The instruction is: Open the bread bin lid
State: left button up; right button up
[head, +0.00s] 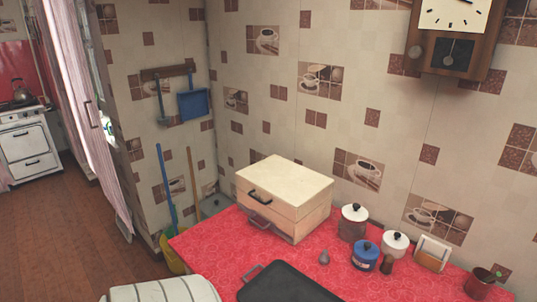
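The bread bin (310,218) is a cream-coloured box standing on the red patterned counter (215,246) against the tiled wall. Its lid (285,180) lies flat on top and looks closed. A dark handle (260,196) sits on the lid's front edge. A second, greyish handle (258,222) shows lower on the front, with a pale panel beside it. The inside of the bin is hidden. Neither my left nor my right gripper is in the head view.
Right of the bin stand lidded pots (366,256), a dark shaker (386,264), a napkin holder (432,254) and a plant pot (480,284). A black tray (288,284) and a striped cloth-like item (165,290) are in front. The counter's left front is bare.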

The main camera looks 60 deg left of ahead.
aim_at(290, 189)
jog(key=u, duration=2)
